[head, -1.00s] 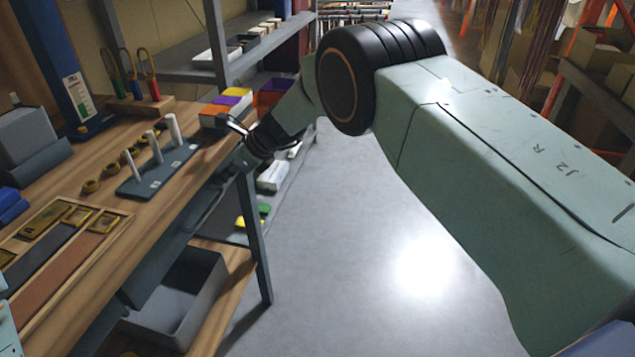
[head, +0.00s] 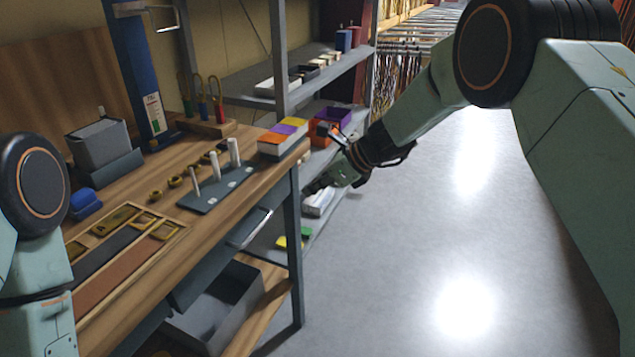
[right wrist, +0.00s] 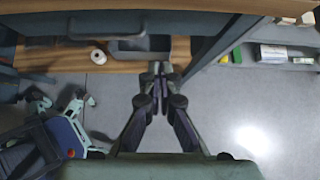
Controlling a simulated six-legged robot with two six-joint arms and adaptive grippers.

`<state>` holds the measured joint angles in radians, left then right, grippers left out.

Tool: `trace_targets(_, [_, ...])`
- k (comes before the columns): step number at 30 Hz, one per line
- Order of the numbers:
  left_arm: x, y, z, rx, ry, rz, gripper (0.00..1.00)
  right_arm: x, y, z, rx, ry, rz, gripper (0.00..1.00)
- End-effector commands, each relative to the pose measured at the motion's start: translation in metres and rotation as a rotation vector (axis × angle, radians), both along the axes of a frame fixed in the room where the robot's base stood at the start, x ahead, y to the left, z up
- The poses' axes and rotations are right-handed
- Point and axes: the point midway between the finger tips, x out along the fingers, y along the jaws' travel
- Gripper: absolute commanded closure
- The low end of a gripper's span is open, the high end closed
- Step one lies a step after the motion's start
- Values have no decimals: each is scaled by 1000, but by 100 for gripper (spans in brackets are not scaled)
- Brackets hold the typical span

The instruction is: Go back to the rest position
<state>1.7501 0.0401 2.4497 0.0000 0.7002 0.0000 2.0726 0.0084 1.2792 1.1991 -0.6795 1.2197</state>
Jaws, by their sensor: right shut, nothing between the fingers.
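My right gripper (head: 316,187) hangs in the air just off the right end of the wooden workbench (head: 235,205), in front of the shelf rack. In the right wrist view its two fingers (right wrist: 157,68) are together with nothing between them. Beyond the fingertips that view shows the bench's lower shelf and a grey bin (right wrist: 140,48). My left arm shows at the left edge of the head view, but its gripper is out of the picture.
A peg board (head: 215,190) with upright white pegs and a framed tray (head: 78,250) lie on the bench. Coloured boxes (head: 283,137) stand at its right end. A grey shelf rack (head: 275,88) stands behind. The floor to the right is clear.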

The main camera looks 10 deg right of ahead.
Motion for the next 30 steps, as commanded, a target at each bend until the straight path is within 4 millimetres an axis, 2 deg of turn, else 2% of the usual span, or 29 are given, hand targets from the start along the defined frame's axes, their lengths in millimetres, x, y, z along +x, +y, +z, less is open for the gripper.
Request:
trace_targets(5, [0, 0, 2, 0, 1, 0, 55, -5, -6, 7, -4, -5, 8, 100])
trace_targets(8, [0, 0, 2, 0, 1, 0, 55, 0, -15, 4, -72, -66, 39, 100])
trace_targets(9, [0, 0, 2, 0, 0, 0, 55, 2, -24, -2, -146, -107, 68, 100])
trace_targets(11, [0, 0, 2, 0, 0, 0, 55, -6, -43, -23, -295, -150, 135, 100])
trace_targets(14, [0, 0, 2, 0, 0, 0, 55, -35, -79, -65, -568, -191, 304, 100])
trace_targets(18, [0, 0, 2, 0, 1, 0, 55, -95, -123, -123, -888, -210, 621, 100])
trace_targets(22, [0, 0, 2, 0, 1, 0, 55, -163, -150, -166, -1100, -235, 988, 100])
trace_targets(26, [0, 0, 2, 0, 1, 0, 55, -237, -159, -196, -1195, -297, 1366, 100])
trace_targets(30, [0, 0, 2, 0, 1, 0, 55, -325, -149, -215, -1164, -407, 1718, 100])
